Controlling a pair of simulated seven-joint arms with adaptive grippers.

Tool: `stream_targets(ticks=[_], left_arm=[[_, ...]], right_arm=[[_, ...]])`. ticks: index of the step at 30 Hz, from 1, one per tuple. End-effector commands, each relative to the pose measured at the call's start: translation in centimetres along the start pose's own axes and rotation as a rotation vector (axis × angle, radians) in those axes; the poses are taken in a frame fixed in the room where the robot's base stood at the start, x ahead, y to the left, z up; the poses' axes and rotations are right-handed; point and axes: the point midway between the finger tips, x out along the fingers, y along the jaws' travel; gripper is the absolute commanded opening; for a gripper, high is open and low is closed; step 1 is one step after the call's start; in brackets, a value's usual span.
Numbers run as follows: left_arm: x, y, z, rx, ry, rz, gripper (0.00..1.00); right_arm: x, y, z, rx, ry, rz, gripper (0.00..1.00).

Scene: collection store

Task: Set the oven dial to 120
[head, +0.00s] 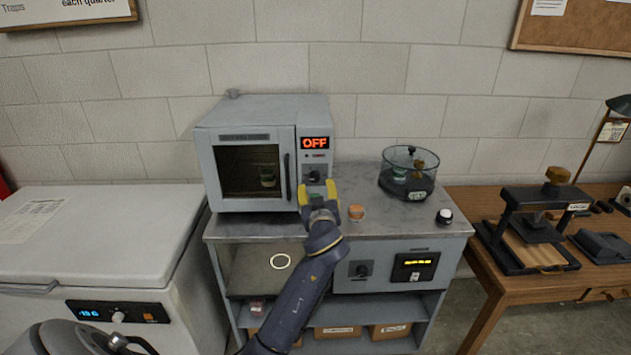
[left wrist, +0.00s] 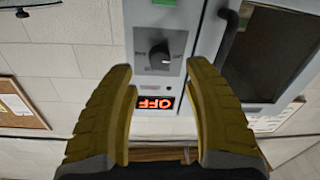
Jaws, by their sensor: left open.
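The oven (head: 245,155) is a grey box with a glass door on the metal bench. Its red display (head: 316,143) reads OFF; the display also shows, upside down, in the left wrist view (left wrist: 155,103). The dark round oven dial (left wrist: 159,55) sits on the panel beside the door handle, with a light pointer mark and small labels too blurred to read. My left gripper (head: 317,189) has yellow fingers and is in front of the oven panel. In the left wrist view it (left wrist: 160,68) is open and empty, its fingertips on either side of the dial, apart from it. My right gripper is not seen.
A glass vessel (head: 408,172), an orange-brown object (head: 356,212) and a white-topped knob (head: 444,216) stand on the bench top (head: 380,222) right of my arm. A white chest freezer (head: 90,230) is at left, a wooden table with a press (head: 530,225) at right.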

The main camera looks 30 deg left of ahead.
Motion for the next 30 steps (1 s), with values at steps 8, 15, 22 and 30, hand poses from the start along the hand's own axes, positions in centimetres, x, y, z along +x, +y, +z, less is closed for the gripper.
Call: stream_targets(ticks=[8,15,22,30], left_arm=[[3.8,0.1,0.0,0.003,0.001,0.002,0.51],[5.4,0.1,0.0,0.001,0.000,0.001,0.51],[5.7,0.0,0.0,0.001,0.000,0.001,0.51],[5.6,0.1,0.0,0.000,0.000,0.001,0.42]], right_arm=[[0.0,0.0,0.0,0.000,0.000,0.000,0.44],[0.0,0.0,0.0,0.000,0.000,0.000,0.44],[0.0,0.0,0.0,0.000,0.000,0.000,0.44],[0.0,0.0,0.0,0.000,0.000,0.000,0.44]])
